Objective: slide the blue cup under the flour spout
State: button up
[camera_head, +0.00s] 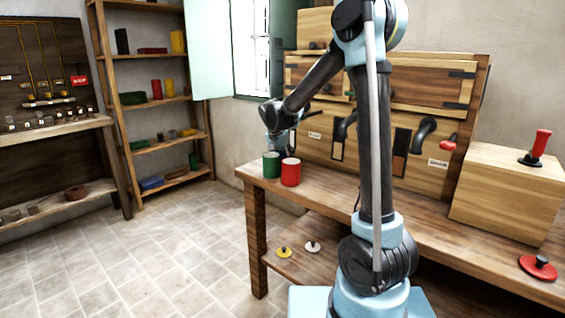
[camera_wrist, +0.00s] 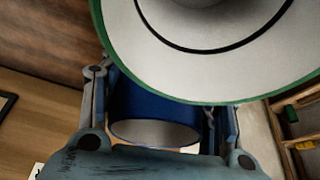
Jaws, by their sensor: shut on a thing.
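The blue cup (camera_wrist: 152,106) shows in the wrist view between the two fingers of my gripper (camera_wrist: 160,98), which is shut on it. Its pale inside is partly visible. In the head view my gripper (camera_head: 278,147) is at the left end of the bench, just above and behind the green cup; I cannot make out the blue cup there. Black curved spouts stick out of the wooden mill front, one at the left (camera_head: 345,124) and one further right (camera_head: 424,132). Their small labels are unreadable, so I cannot tell which is the flour spout.
A green cup (camera_head: 271,166) and a red cup (camera_head: 290,173) stand side by side on the bench (camera_head: 325,190). A large green-rimmed white round thing (camera_wrist: 215,50) fills the top of the wrist view. A wooden box (camera_head: 505,195) with a red-handled lever (camera_head: 540,144) stands at the right.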

jog(key=shift+w+d, duration=0.1)
jog(key=shift+d, duration=0.9)
jog(key=o, duration=1.3)
